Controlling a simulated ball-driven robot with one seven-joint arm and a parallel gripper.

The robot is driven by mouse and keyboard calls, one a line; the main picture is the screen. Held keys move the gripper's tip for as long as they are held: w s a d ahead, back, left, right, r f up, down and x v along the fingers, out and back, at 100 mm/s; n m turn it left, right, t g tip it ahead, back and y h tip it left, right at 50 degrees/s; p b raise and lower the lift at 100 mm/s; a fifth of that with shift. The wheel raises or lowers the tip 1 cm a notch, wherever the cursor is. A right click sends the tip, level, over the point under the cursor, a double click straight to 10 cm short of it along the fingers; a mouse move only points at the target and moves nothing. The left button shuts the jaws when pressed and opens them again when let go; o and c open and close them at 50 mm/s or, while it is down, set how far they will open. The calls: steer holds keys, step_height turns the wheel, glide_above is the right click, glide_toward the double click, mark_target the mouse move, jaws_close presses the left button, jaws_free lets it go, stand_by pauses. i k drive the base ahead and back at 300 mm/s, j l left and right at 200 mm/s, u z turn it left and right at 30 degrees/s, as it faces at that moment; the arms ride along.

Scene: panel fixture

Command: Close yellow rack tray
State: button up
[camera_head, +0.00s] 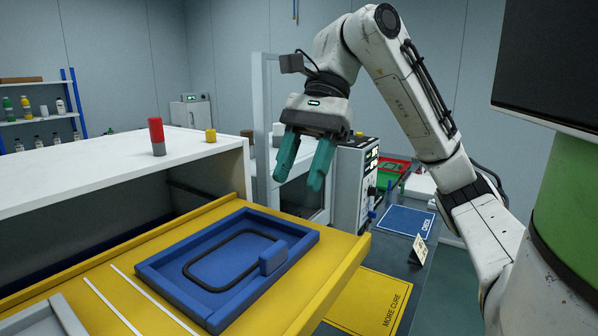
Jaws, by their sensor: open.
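The yellow rack tray (331,257) is pulled out from under a white-topped rack (100,170), and it stands open at the lower left. A blue shallow tray (165,265) with a dark rounded-rectangle ring (200,262) and a small blue block (273,257) lies on it. My gripper (301,185) hangs above and beyond the tray's right part, fingers pointing down, green-blue fingers apart and empty. It appears clear of the tray.
A red cylinder (156,138) and a yellow one (211,135) stand on the rack top. A grey tray (45,320) is at the lower left. A control box (355,185) stands behind my gripper. A yellow "MORE CURE" mat (365,300) and blue "CHECK" mat (405,220) lie at right.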

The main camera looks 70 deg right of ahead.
mark_target(105, 292)
steer(key=k+j, duration=0.1)
steer(key=j, duration=0.3)
steer(key=k+j, duration=0.1)
steer(key=j, duration=0.35)
steer(key=k+j+z, duration=0.1)
steer(key=j, duration=0.3)
